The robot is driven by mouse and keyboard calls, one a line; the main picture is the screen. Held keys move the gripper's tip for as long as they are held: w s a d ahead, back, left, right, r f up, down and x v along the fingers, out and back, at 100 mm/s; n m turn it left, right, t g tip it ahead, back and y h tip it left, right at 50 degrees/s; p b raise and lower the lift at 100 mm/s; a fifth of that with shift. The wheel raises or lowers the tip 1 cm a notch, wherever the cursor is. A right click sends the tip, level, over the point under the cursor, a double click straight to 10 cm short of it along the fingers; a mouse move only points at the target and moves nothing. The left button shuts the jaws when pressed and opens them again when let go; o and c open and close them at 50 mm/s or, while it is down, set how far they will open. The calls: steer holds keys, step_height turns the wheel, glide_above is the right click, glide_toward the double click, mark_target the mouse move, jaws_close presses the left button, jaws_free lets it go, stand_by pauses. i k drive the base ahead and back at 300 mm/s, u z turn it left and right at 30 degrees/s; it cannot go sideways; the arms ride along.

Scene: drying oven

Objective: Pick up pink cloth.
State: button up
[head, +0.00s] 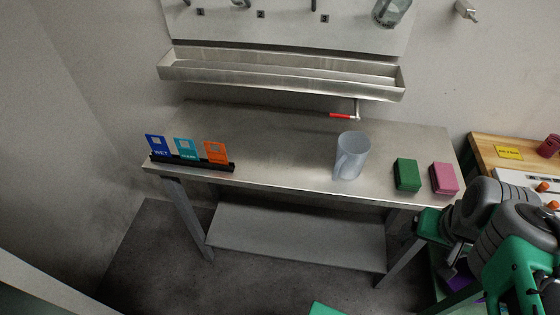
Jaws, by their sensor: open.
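The pink cloth (444,178) is a small, folded, block-like piece. It lies on the right end of the metal table (285,150), near the front right corner. A similar green cloth (407,174) lies just left of it, with a small gap between them. My arm's grey and green links are at the lower right, in front of and right of the pink cloth. My gripper's fingertips do not show in this view. Nothing visibly touches the pink cloth.
A translucent jug (351,157) stands left of the green cloth. A black rack (192,163) with blue, teal and orange cards sits at the table's left end. A red-handled tap (342,115) is behind the jug. A wooden-topped bench (483,149) stands at the right. The table's middle is clear.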

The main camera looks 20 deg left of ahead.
mark_target(443, 177)
steer(key=u, duration=3)
steer(key=k, duration=0.95)
steer(key=z, duration=1)
steer(key=i, duration=1)
